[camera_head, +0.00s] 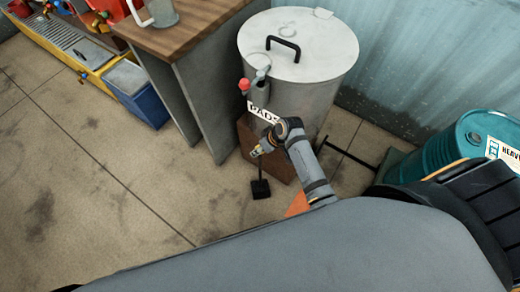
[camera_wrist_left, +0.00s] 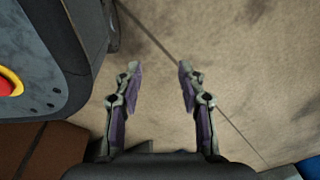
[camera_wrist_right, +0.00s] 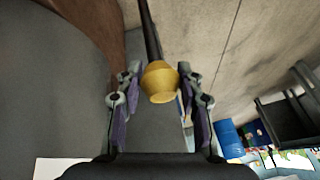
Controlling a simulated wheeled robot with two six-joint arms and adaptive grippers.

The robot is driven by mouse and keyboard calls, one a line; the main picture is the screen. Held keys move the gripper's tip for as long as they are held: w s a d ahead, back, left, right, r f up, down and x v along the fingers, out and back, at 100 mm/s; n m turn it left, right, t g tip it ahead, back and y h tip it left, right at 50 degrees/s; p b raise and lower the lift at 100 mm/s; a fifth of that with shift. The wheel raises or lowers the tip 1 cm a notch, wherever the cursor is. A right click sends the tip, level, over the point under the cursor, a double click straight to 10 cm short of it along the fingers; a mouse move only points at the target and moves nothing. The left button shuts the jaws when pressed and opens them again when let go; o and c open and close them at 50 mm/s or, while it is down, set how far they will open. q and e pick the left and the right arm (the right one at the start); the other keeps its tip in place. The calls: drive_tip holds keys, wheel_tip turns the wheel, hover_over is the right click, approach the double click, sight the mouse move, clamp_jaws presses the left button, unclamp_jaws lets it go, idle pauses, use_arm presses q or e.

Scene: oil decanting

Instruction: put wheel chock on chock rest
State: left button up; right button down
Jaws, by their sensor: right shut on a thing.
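My right gripper (camera_head: 257,151) is in front of the brown PADS box. In the right wrist view the gripper (camera_wrist_right: 159,75) is shut on the yellow knob (camera_wrist_right: 160,82) of a black rod. In the head view the rod runs down to a black block, which looks like the wheel chock (camera_head: 261,189). I cannot tell whether the block touches the floor. My left gripper (camera_wrist_left: 159,70) is open and empty above bare floor; it is not seen in the head view. I cannot make out the chock rest for sure.
A wooden-topped bench (camera_head: 190,32) and a blue bin (camera_head: 140,98) are at the left. A teal drum (camera_head: 455,148) is at the right. An orange piece (camera_head: 298,205) shows beside my arm. The left floor is clear.

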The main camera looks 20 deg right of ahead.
drive_tip(key=c, duration=0.8)
unclamp_jaws()
drive_tip(key=shift+c, duration=0.2)
drive_tip(key=shift+d+r, duration=0.1)
drive_tip(key=shift+r, duration=0.15)
use_arm(q)
drive_tip(key=s+p, duration=0.1)
drive_tip(key=s, duration=0.1)
drive_tip(key=s+p, duration=0.1)
drive_tip(key=s, duration=0.1)
drive_tip(key=s+p, duration=0.1)
drive_tip(key=shift+s+r, duration=0.25)
drive_tip(key=shift+s, duration=0.15)
use_arm(e)
drive_tip(key=v, duration=1.1)
drive_tip(key=shift+r, duration=0.2)
drive_tip(key=shift+d, duration=0.15)
